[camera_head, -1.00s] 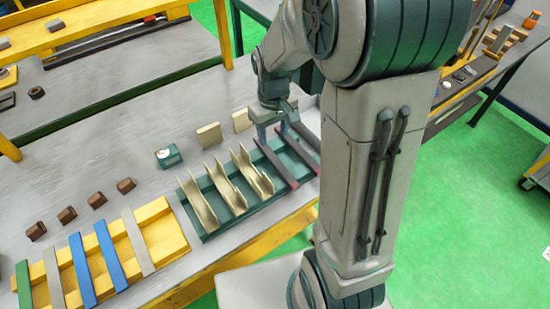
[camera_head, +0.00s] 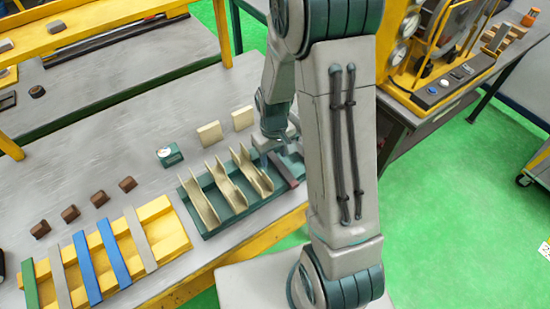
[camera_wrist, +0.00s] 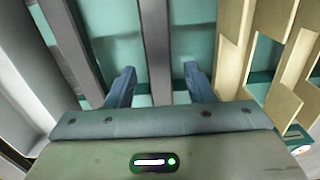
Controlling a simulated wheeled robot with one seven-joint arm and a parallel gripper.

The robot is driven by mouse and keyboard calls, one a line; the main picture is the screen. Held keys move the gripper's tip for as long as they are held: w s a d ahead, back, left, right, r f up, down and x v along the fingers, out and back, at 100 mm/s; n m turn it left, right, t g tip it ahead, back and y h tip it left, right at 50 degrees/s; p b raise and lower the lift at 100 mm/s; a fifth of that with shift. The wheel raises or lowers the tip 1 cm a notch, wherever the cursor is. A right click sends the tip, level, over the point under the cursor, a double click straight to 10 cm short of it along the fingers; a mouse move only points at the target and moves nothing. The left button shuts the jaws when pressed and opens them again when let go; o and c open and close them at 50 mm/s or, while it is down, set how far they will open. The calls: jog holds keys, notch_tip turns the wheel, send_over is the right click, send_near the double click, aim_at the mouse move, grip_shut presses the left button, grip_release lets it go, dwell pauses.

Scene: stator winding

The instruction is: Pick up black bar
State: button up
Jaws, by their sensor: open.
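Two dark grey-black bars lie across the green tray (camera_head: 208,233), at its right end. In the wrist view, one black bar (camera_wrist: 156,48) runs between the two blue fingers of my gripper (camera_wrist: 160,85), with a gap on both sides. The other black bar (camera_wrist: 72,38) lies to the left, outside the fingers. In the head view my gripper (camera_head: 268,155) is low over the tray's right part, and one black bar (camera_head: 284,170) shows just right of it. The gripper is open and holds nothing.
Cream slotted pieces (camera_head: 227,187) stand in the tray close to my gripper. Two cream blocks (camera_head: 210,133) and a small green box (camera_head: 169,155) stand behind. A yellow rack (camera_head: 160,225) with coloured bars and several brown blocks (camera_head: 70,213) are at left.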

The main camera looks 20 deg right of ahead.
grip_shut()
jog(key=shift+r, duration=0.2)
